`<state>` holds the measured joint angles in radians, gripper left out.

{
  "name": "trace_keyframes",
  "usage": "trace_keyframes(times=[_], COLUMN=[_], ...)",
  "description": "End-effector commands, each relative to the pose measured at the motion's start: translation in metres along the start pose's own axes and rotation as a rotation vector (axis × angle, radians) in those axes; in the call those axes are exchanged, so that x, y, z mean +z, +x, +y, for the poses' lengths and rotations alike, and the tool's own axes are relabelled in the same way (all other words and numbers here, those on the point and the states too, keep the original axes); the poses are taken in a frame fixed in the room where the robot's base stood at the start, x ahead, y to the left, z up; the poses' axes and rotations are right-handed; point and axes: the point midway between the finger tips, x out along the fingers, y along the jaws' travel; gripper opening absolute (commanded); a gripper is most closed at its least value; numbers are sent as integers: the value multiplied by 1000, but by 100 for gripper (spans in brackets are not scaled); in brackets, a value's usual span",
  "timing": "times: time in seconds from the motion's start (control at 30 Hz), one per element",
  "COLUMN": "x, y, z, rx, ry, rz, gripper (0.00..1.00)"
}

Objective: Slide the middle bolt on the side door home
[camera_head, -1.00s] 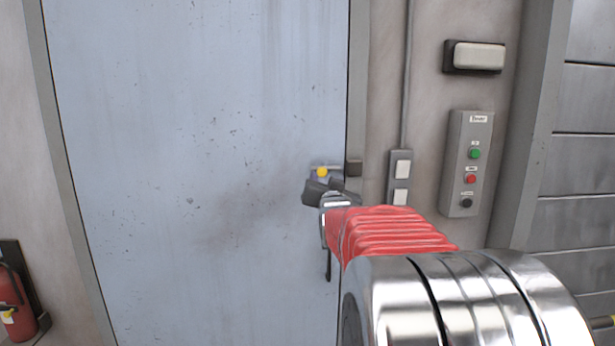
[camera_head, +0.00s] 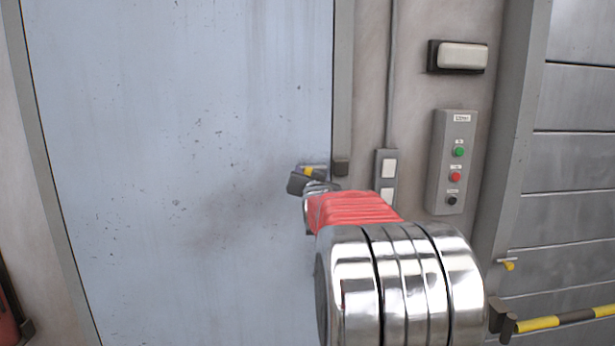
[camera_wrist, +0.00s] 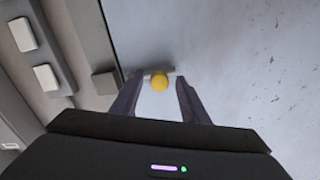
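The side door (camera_head: 180,150) is a pale blue-grey, scuffed panel. Its bolt has a yellow knob (camera_head: 308,171) on a small light bar near the door's right edge. The dark keeper block (camera_head: 341,167) sits on the frame just right of it. In the wrist view the yellow knob (camera_wrist: 159,82) lies between my two fingertips, and the keeper (camera_wrist: 105,85) is to the left. My gripper (camera_wrist: 160,84) is open, one finger on each side of the knob, with gaps showing. The left fingertip hides the bar's end towards the keeper. No other bolt on this door is visible.
A switch plate (camera_head: 386,177), a push-button box (camera_head: 453,160) and a wall lamp (camera_head: 458,57) are right of the door frame. A slatted shutter (camera_head: 575,160) and a yellow-black bar (camera_head: 565,319) are further right. My arm hides the door's lower right part.

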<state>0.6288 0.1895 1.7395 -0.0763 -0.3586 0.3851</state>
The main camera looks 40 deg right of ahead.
Motion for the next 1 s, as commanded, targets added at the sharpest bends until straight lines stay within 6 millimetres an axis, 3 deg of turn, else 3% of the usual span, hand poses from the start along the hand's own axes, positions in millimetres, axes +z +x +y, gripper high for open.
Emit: trace_keyframes(times=[0.57,1.0], x=[0,0], y=[0,0], z=[-1,-1], rx=[-1,-5], ry=[0,-2], rz=[0,-1], gripper=[0,0])
